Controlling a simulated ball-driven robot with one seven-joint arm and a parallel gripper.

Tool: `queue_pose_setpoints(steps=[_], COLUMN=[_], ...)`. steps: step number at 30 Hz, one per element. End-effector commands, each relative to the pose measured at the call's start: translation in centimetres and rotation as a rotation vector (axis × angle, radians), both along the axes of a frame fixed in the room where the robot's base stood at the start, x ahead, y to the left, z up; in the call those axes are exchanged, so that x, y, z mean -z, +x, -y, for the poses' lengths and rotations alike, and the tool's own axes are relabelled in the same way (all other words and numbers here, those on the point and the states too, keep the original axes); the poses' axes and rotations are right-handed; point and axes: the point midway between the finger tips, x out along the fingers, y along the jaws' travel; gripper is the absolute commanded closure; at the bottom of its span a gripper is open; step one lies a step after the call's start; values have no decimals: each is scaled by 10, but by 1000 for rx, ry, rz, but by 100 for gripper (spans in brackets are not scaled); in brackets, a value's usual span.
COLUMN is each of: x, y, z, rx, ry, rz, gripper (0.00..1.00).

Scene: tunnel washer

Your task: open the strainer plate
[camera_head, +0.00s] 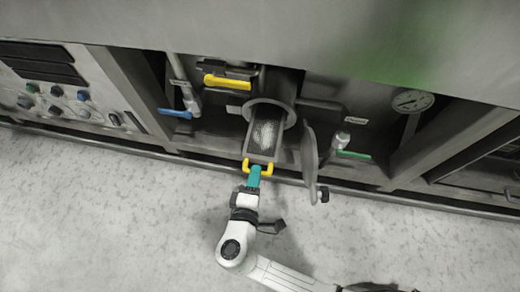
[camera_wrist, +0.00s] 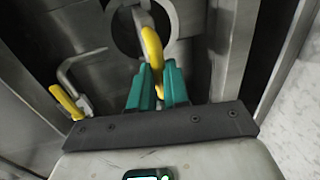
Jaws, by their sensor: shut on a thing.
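The strainer plate (camera_head: 265,135) is a narrow tray with a pale mesh area, reaching out of a round metal housing (camera_head: 289,113) toward the floor side in the head view. A yellow U-shaped handle (camera_head: 270,168) is at its outer end. My gripper (camera_head: 254,172) has teal fingers and is shut on this handle. In the wrist view, the yellow handle (camera_wrist: 151,48) passes between the fingertips of my gripper (camera_wrist: 156,82), and the fingers hide part of it. The inner end of the plate is hidden inside the housing.
A round cover (camera_head: 310,160) with a dark knob (camera_head: 323,194) stands swung aside just right of the plate. A yellow lever (camera_head: 227,81), a blue lever (camera_head: 175,113), a green lever (camera_head: 353,154) and a gauge (camera_head: 412,100) sit around the housing. The floor (camera_head: 110,215) in front is clear.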

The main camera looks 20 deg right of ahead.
Motion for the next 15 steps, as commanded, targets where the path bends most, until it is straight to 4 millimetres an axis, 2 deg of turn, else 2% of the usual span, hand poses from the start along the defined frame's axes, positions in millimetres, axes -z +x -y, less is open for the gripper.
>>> queue_pose_setpoints(steps=[1,6,15], x=[1,1,1], y=[-11,-34,-50], z=[-8,-25,-36], rx=[-6,-3,0], ry=[-1,1,0], rz=[-4,-3,-3], gripper=[100,100,100])
